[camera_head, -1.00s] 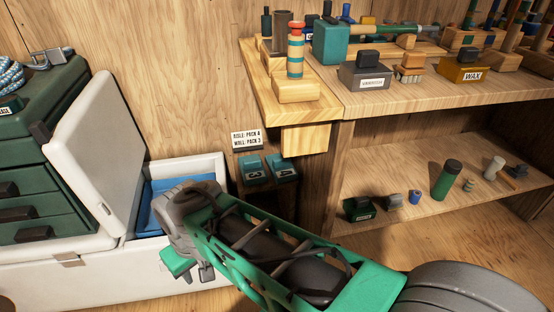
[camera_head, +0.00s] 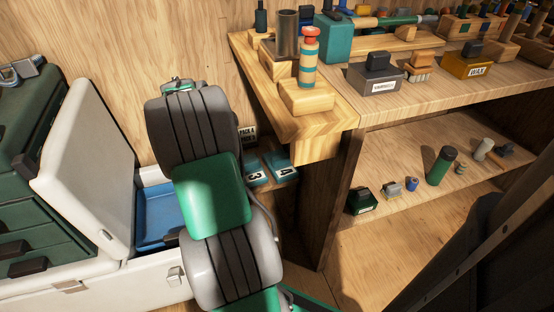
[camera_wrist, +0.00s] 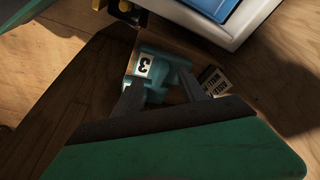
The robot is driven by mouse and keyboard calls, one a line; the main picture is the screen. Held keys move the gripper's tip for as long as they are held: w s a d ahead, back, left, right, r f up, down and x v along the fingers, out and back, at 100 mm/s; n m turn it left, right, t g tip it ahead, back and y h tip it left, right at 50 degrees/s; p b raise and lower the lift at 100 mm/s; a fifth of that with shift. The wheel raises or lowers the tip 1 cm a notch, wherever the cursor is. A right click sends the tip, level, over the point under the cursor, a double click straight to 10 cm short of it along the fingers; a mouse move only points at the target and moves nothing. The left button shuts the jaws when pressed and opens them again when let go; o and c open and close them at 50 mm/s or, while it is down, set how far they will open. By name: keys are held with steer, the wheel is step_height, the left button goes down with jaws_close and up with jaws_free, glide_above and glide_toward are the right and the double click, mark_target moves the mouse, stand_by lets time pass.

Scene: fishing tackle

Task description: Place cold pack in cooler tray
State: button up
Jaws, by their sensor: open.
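Two teal cold packs, numbered 3 (camera_head: 257,172) and 4 (camera_head: 281,166), stand side by side on a small dark shelf left of the bench. The white cooler (camera_head: 150,284) is open at the left, with a blue tray (camera_head: 155,215) inside, partly hidden by my arm. In the wrist view my gripper (camera_wrist: 160,78) is open, its grey fingers on either side of pack 3 (camera_wrist: 150,68). I cannot tell whether they touch it. The blue tray (camera_wrist: 218,7) also shows at the top there. In the head view my arm hides the fingers.
A sign (camera_head: 247,135) stands behind the packs, partly covered by my arm; it also shows in the wrist view (camera_wrist: 215,80). The wooden bench (camera_head: 340,120) with tackle overhangs close to the right. The cooler's raised lid (camera_head: 85,175) stands left of the tray.

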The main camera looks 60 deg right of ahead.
mark_target(279, 157)
steer(key=s+d+f+m, duration=0.1)
steer(key=s+d+m, duration=0.1)
steer(key=s+d, duration=0.1)
steer(key=s+d+f+m+g, duration=0.1)
steer(key=s+d+f+m, duration=0.1)
steer(key=d, duration=0.3)
steer(key=s+d+f+m, duration=0.1)
steer(key=s+d+m, duration=0.1)
steer(key=s+d, duration=0.2)
steer(key=shift+s+d+f+g+p, duration=0.2)
steer(key=shift+g+p, duration=0.1)
steer(key=shift+g, duration=0.1)
steer(key=b+x, duration=0.3)
steer(key=x, duration=0.4)
steer(key=shift+d+f, duration=0.1)
steer(key=shift+f, duration=0.15)
steer(key=shift+r, duration=0.1)
steer(key=shift+c, duration=0.2)
jaws_close()
